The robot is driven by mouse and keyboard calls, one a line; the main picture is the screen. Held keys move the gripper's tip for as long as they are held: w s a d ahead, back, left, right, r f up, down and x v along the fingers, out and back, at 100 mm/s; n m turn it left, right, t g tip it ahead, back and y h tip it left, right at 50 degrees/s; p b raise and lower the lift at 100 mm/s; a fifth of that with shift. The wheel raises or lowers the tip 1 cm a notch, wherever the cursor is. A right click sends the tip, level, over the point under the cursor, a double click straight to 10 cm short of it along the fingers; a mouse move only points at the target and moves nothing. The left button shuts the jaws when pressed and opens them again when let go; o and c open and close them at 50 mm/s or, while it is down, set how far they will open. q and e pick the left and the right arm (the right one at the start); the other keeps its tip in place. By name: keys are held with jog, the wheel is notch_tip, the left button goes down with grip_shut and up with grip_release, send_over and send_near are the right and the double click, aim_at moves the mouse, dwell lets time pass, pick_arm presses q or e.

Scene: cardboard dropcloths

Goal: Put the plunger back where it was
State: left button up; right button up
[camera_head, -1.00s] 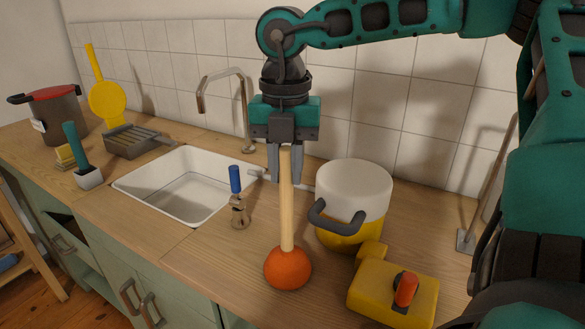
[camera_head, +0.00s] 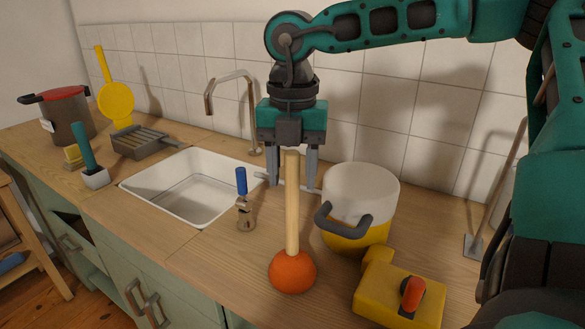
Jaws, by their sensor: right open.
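The plunger (camera_head: 292,215) has an orange-red cup and a pale wooden handle. It stands upright, cup down, on the wooden counter (camera_head: 200,259), in front of the white and yellow pot (camera_head: 360,196). My right gripper (camera_head: 292,181) points down behind the top of the handle. Its fingers are apart, one on each side of the handle in the picture, and it holds nothing. The handle tip overlaps the gripper's lower body, so whether they touch cannot be told. My left gripper is not in view.
A yellow device with a red knob (camera_head: 399,296) lies right of the plunger. A blue-handled tool (camera_head: 243,200) stands to its left, near the white sink (camera_head: 144,190). A tap (camera_head: 252,112) rises behind the sink. The counter's front strip left of the plunger is free.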

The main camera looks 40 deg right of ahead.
notch_tip(320, 180, up, 12)
jog(key=shift+r+p, duration=0.1)
jog(key=shift+p, duration=0.3)
dwell(0.5)
